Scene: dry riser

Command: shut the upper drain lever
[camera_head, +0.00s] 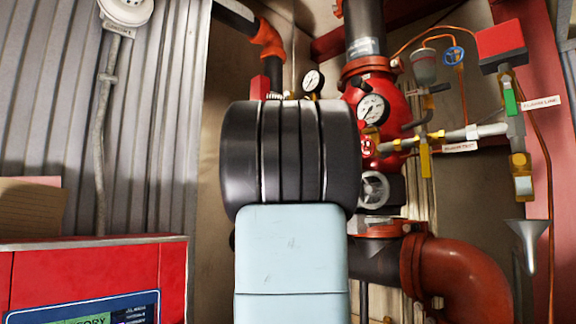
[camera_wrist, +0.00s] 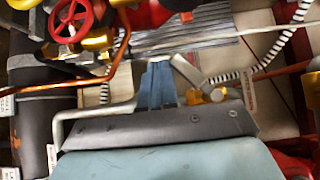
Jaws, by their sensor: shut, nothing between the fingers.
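In the wrist view my gripper (camera_wrist: 158,84) shows two blue fingers shut together, with nothing visible between them. Just right of the fingers is a brass valve fitting (camera_wrist: 216,96), with a short grey bar (camera_wrist: 186,70) angling up-left from it close to the fingertips. Whether they touch, I cannot tell. I cannot tell for sure which part is the upper drain lever. In the head view my own arm covers the middle, and the gripper is hidden behind it. Yellow levers (camera_head: 425,157) and a green lever (camera_head: 510,103) show on the small pipework at right.
A red valve body with a gauge (camera_head: 372,110) stands right of my arm, above a red elbow pipe (camera_head: 460,278). A funnel (camera_head: 526,240) hangs at far right. A red box (camera_head: 90,275) is at lower left. The wrist view shows a red handwheel (camera_wrist: 71,20) and coiled hose (camera_wrist: 230,75).

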